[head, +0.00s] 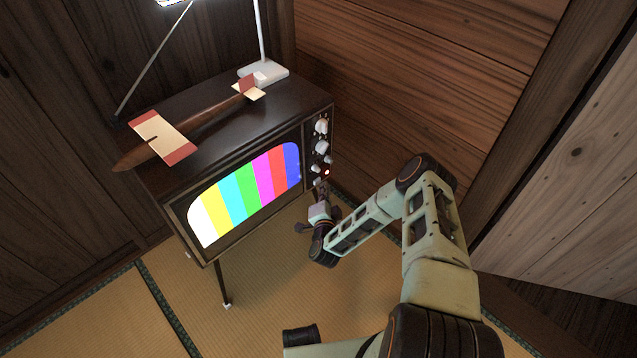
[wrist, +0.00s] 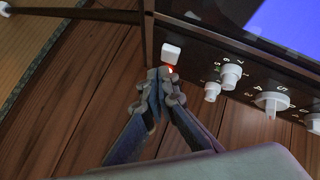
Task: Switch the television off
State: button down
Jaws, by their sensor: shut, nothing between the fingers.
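The television (head: 252,190) stands on thin legs, its screen lit with vertical colour bars. Its control panel (head: 319,150) on the right of the front carries several white knobs and a glowing red light (head: 326,172). In the wrist view, a squarish white button (wrist: 172,53) sits at the end of the panel. The red light (wrist: 170,69) shows right beside my fingertips. My gripper (head: 321,189) is shut and empty, at the lower part of the panel. In the wrist view, the shut fingertips (wrist: 159,74) appear just below the white button; I cannot tell whether they touch it.
A wooden toy plane (head: 190,128) and a white lamp base (head: 263,73) are on top of the television. An antenna rod rises at its left. Wooden walls stand close behind and to the right. The tatami floor (head: 270,285) in front is mostly clear.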

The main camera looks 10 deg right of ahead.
jog(key=shift+w, duration=0.1)
dwell(0.4)
jog(key=shift+w+a, duration=0.25)
jog(key=shift+w, duration=0.05)
jog(key=shift+w+a+b, duration=0.2)
jog(key=shift+w+b, duration=0.1)
jog(key=shift+b, duration=0.1)
dwell(0.5)
jog(key=shift+s+d, duration=0.1)
jog(key=shift+s, duration=0.05)
jog(key=shift+s+d, duration=0.35)
jog(key=shift+s, duration=0.2)
jog(key=shift+p, duration=0.3)
jog(key=s+d+p, duration=0.1)
jog(key=s+d, duration=0.2)
jog(key=s, duration=0.2)
jog(key=shift+d+p, duration=0.3)
jog(key=shift+p, duration=0.05)
jog(key=shift+w, duration=0.1)
